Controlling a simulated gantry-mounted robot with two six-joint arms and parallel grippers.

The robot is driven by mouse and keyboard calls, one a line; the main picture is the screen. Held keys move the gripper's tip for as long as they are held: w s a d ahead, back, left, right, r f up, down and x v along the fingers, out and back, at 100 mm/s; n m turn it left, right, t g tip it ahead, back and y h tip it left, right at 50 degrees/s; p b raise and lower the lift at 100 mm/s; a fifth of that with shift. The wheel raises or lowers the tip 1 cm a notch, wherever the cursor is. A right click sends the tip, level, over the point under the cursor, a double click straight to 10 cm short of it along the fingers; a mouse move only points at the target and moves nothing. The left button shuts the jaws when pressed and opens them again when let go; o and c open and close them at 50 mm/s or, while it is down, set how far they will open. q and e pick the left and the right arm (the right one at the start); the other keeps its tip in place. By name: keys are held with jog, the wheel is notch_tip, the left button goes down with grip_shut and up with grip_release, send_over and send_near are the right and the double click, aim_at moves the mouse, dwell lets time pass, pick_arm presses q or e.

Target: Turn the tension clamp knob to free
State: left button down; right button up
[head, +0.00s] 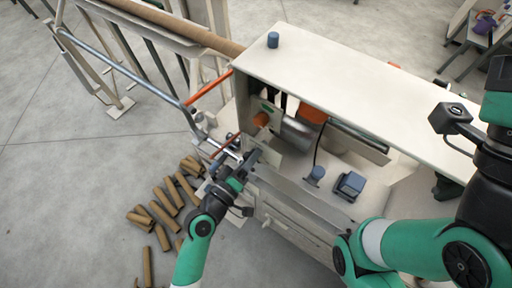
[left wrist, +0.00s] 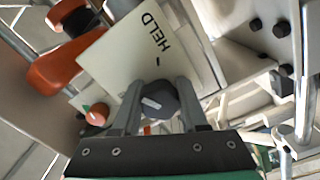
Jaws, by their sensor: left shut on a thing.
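The tension clamp knob (left wrist: 163,100) is dark grey with a short white pointer mark, seen in the left wrist view. It sits at a pale plate (left wrist: 120,55) marked HELD, with a small dark tick between the word and the knob. The white mark points toward the left of that picture, not at the tick. No FREE marking is visible. My left gripper (left wrist: 159,101) is shut on the knob, one finger on each side. In the head view my left gripper (head: 252,157) is at the machine's near left end, and the knob is hidden there. My right gripper is out of frame.
Orange parts (left wrist: 52,68) and a small orange-green piece (left wrist: 97,114) lie close left of the fingers. A metal bracket with dark bolts (left wrist: 256,24) is at upper right. Cardboard tubes (head: 165,205) litter the floor. The pale machine top (head: 340,75) overhangs the bay.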

pick_arm(q)
jog(key=shift+r+n+p, duration=0.15)
jog(key=shift+n+p, duration=1.8)
jog(key=shift+n, duration=4.45)
jog(key=shift+c, duration=2.2)
grip_release()
